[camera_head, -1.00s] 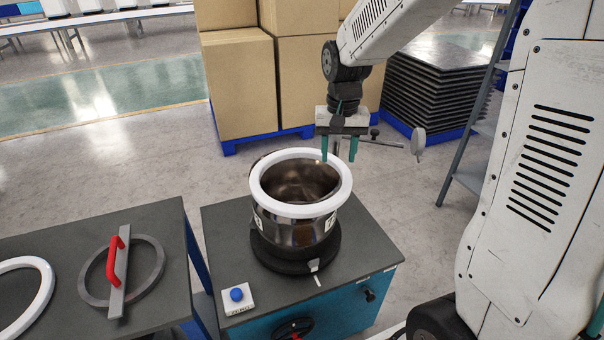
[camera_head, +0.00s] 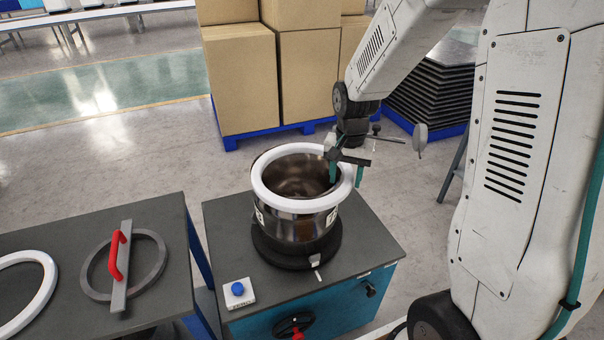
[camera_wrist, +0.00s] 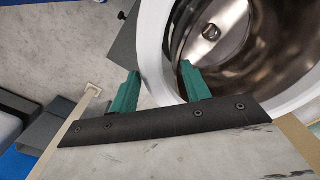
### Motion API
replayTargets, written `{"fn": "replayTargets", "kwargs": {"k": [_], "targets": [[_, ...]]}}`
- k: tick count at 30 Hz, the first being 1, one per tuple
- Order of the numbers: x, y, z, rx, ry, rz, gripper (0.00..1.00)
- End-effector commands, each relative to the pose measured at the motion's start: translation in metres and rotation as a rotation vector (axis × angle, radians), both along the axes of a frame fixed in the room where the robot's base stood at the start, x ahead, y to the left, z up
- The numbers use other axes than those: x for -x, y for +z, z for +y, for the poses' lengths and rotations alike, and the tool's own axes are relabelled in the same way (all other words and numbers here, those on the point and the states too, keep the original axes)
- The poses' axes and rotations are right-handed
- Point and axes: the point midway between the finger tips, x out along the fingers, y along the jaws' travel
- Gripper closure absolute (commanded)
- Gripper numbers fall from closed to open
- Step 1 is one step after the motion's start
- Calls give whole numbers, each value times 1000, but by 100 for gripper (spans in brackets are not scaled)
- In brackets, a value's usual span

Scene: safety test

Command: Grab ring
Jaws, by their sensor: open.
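A white ring (camera_head: 272,197) lies on top of a shiny metal pot (camera_head: 285,228); it also shows in the wrist view (camera_wrist: 151,45). My gripper (camera_head: 346,177) is open at the right side of this ring, its teal fingers pointing down. In the wrist view, one finger of my gripper (camera_wrist: 160,74) is outside the ring and the other is over the pot's opening, with the ring's band between them. I cannot tell whether either finger touches it. A second white ring (camera_head: 46,285) lies on the left table, partly out of frame.
The pot stands on a black base on a dark-topped cabinet (camera_head: 228,225) with a blue button (camera_head: 238,288). A grey ring with a red handle (camera_head: 119,255) lies on the left table (camera_head: 150,212). Cardboard boxes (camera_head: 245,80) stand behind on a blue pallet.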

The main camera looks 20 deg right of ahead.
Motion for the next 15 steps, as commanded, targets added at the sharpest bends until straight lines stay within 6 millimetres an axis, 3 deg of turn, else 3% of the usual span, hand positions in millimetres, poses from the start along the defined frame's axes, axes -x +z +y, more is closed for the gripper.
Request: {"fn": "replayTargets", "kwargs": {"k": [3, 9, 15], "targets": [[0, 0, 0, 0, 0, 0, 53], [0, 1, 0, 0, 0, 0, 100], [0, 1, 0, 0, 0, -1, 100]]}}
